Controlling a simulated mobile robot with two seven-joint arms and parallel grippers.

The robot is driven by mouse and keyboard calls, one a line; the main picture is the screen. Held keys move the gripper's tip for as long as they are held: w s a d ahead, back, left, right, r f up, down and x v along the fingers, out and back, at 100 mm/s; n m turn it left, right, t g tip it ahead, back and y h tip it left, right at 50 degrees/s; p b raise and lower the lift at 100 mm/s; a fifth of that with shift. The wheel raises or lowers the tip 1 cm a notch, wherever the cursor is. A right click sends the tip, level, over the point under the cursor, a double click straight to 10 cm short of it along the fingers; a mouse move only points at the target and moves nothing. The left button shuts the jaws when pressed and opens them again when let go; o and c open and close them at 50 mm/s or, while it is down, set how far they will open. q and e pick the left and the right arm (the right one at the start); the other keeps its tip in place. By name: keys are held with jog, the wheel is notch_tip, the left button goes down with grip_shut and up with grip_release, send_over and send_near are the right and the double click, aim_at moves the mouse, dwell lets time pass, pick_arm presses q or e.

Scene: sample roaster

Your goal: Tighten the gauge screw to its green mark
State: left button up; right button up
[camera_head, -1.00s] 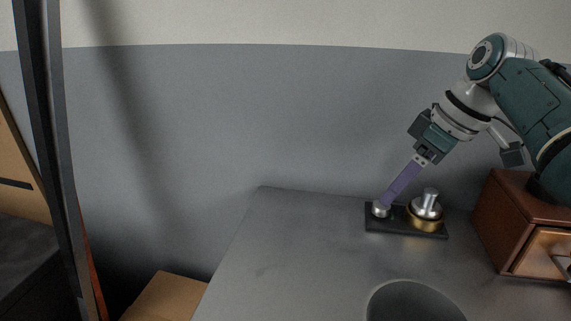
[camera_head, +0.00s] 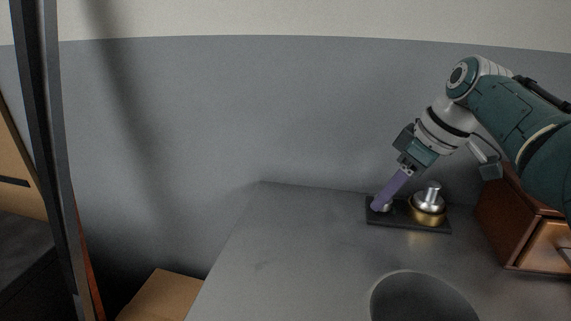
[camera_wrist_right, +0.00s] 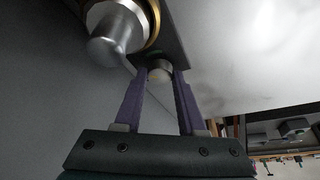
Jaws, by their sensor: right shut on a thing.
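A black plate (camera_head: 408,222) lies near the back of the grey table. At its left end is a small silver screw knob (camera_head: 386,208), mostly covered by my purple fingers. On its right part stands a brass-ringed piece with a silver post (camera_head: 431,196). My right gripper (camera_head: 377,207) comes down at a slant with its fingertips at the knob. In the right wrist view, the fingers (camera_wrist_right: 160,74) close on the two sides of the knob (camera_wrist_right: 160,66). A faint green spot shows just beyond it. My left gripper is not in view.
A brown wooden box (camera_head: 538,244) stands right of the plate, below my right arm. A round dark opening (camera_head: 420,298) is in the table at the front. A dark upright post (camera_head: 50,150) and cardboard are at the left. The table's left part is clear.

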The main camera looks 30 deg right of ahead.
grip_shut()
jog(key=shift+r+m+p, duration=0.15)
jog(key=shift+m+p, duration=0.25)
jog(key=shift+p, duration=0.4)
jog(key=m+h+p, duration=0.1)
jog(key=m+p, duration=0.1)
jog(key=p, duration=0.1)
jog(key=shift+a+r+m+p, duration=0.1)
jog(key=shift+m+p, duration=0.25)
jog(key=shift+m, duration=0.05)
jog(key=shift+a+m+h+p, duration=0.1)
jog(key=shift+m+h+p, duration=0.5)
jog(key=shift+m+p, duration=0.45)
jog(key=shift+f+m+h+p, duration=0.25)
jog(key=shift+m+h+p, duration=0.25)
jog(key=shift+m, duration=1.15)
